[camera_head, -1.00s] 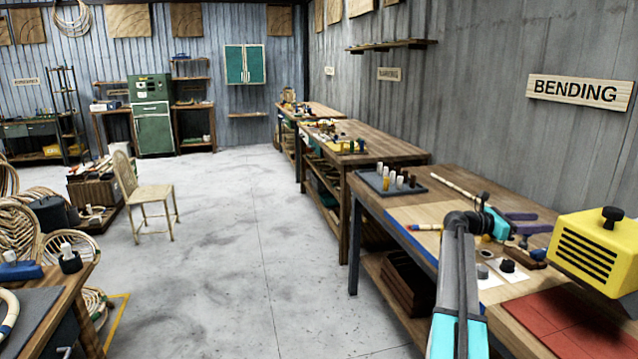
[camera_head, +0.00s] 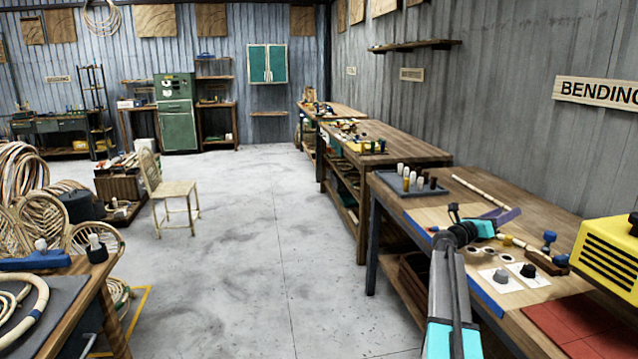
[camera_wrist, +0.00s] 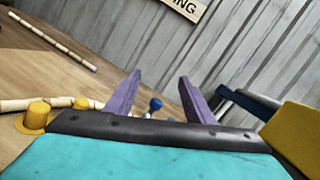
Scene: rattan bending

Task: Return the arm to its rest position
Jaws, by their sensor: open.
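My gripper (camera_head: 506,217) is above the bench under the BENDING sign in the head view. Its two purple fingers stand apart with nothing between them in the wrist view (camera_wrist: 158,98). My arm reaches up from the bottom of the head view, over the front edge of the bench (camera_head: 455,177). A rattan pole with dark bands (camera_wrist: 52,40) lies on the bench at the upper left of the wrist view. A second pale pole (camera_wrist: 40,104) lies nearer, partly hidden by my wrist.
A yellow box (camera_head: 608,255) stands at the bench's right, by a red mat (camera_head: 568,325). A grey tray with several pegs (camera_head: 412,188) sits on the far part. A grey knob (camera_head: 500,275) and black knob (camera_head: 528,270) are near the gripper. Open floor (camera_head: 250,260) lies left.

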